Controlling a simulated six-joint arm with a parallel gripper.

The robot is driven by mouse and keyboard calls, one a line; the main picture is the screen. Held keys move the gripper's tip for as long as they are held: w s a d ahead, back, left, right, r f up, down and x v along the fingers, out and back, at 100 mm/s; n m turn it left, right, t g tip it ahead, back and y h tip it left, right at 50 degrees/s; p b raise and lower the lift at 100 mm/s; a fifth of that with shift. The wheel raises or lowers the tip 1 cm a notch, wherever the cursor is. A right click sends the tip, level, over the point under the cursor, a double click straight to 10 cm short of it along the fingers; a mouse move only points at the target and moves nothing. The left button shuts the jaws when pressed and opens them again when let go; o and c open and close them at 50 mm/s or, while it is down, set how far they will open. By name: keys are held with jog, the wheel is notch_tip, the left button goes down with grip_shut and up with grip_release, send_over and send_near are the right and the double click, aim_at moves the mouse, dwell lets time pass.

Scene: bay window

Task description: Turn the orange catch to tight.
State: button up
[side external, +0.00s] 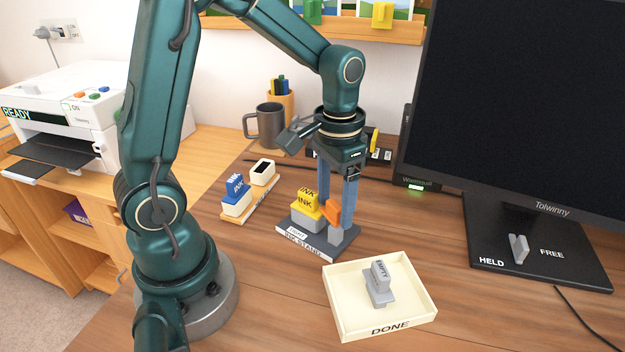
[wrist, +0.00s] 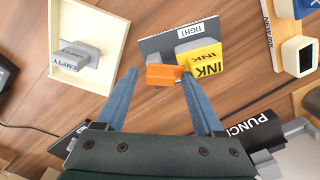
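The orange catch (side external: 333,211) stands at the right side of the dark ink stand (side external: 290,245), above a grey block. In the wrist view, the catch (wrist: 160,75) lies crosswise between my fingertips. A yellow ink block (side external: 306,200) on a grey base sits in the stand beside the catch. A white TIGHT label (wrist: 195,30) lies on the stand. My gripper (side external: 338,205) points down over the catch. It is open, with a gap at the left finger in the wrist view; the right finger is close to the catch, and I cannot tell if it touches.
A cream DONE tray (side external: 340,315) with a grey EMPTY block (side external: 379,285) is in front. A blue ink block (side external: 236,195) stands on a wooden holder at left. A monitor (side external: 530,110) stands at right, a mug (side external: 268,125) behind. Bare desk lies between tray and monitor.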

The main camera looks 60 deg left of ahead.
jog(key=shift+m, duration=0.3)
jog(key=m, duration=0.4)
jog(key=shift+w, duration=0.15)
jog(key=m, duration=0.3)
jog(key=shift+w+d+m, duration=0.1)
jog(key=shift+m, duration=0.3)
jog(key=m, duration=0.3)
jog(key=shift+w+d+m, duration=0.1)
jog(key=shift+m, duration=0.2)
jog(key=m, duration=0.3)
jog(key=shift+d+m, duration=0.1)
jog(key=shift+m, duration=0.2)
jog(key=shift+t, duration=0.5)
jog(key=r, duration=0.7)
jog(key=shift+d+r, duration=0.2)
jog(key=shift+d, duration=0.05)
jog(key=s+d+r+n+t, duration=0.2)
jog(key=s+n+t, duration=0.2)
jog(key=s+n, duration=0.5)
jog(key=n, duration=0.2)
jog(key=shift+s+d+n+t, duration=0.25)
jog(key=shift+s+n+t, duration=0.05)
jog(key=shift+s+n, duration=0.1)
